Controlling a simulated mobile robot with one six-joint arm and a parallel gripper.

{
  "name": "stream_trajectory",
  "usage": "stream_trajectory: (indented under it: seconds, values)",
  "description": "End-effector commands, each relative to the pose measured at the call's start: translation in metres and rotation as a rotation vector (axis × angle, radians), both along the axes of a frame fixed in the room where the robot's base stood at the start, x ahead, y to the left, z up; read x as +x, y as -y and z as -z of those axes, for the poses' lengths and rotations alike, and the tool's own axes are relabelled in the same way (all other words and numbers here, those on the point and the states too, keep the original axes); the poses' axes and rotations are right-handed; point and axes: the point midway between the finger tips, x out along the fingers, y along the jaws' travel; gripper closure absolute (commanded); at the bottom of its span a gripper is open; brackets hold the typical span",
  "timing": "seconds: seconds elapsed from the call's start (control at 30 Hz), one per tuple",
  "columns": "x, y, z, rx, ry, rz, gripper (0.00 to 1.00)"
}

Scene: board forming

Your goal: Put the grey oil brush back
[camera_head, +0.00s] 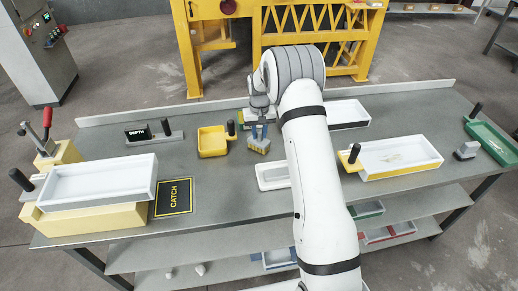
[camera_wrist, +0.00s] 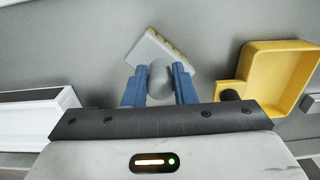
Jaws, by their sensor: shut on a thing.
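The grey oil brush (camera_wrist: 158,52) has a pale grey head, a rounded grey knob and yellow bristles along one edge. My gripper (camera_wrist: 160,88) is shut on its knob, with a blue finger on each side. In the head view my gripper (camera_head: 261,129) is over the middle of the bench, and the brush (camera_head: 259,145) hangs under it, bristles low. I cannot tell whether the bristles touch the bench. A shallow white tray (camera_head: 271,187) lies just in front of the brush, partly hidden by my arm.
A yellow scoop (camera_head: 212,142) stands close left of the brush. A depth gauge (camera_head: 154,138), a black CATCH mat (camera_head: 174,208) and a large white tray (camera_head: 101,196) are further left. Right are a yellow-sided tray (camera_head: 400,171), a grey black-handled block (camera_head: 466,154) and a green tray (camera_head: 490,146).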

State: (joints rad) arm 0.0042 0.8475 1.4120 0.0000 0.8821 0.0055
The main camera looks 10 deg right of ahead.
Motion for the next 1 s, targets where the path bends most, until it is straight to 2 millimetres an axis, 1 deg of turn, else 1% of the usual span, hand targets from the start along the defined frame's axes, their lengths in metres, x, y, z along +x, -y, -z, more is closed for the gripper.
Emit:
stream_trajectory:
  seconds: [0.2,0.23,0.5,0.67,0.83,0.87,1.0]
  values:
    - [0.0001,0.0,0.0054,0.0,0.0,0.0,1.0]
    - [0.0002,0.0,0.0042,0.0,0.001,0.0,0.74]
    - [0.0,0.0,0.0042,0.0,0.0,0.0,0.52]
    - [0.0,0.0,0.0043,0.0,0.0,0.0,0.51]
    - [-0.0002,0.0,0.0046,0.0,-0.001,0.0,0.38]
    - [-0.0001,0.0,0.0045,0.0,-0.001,0.0,0.36]
    - [-0.0001,0.0,0.0044,0.0,0.0,0.0,0.36]
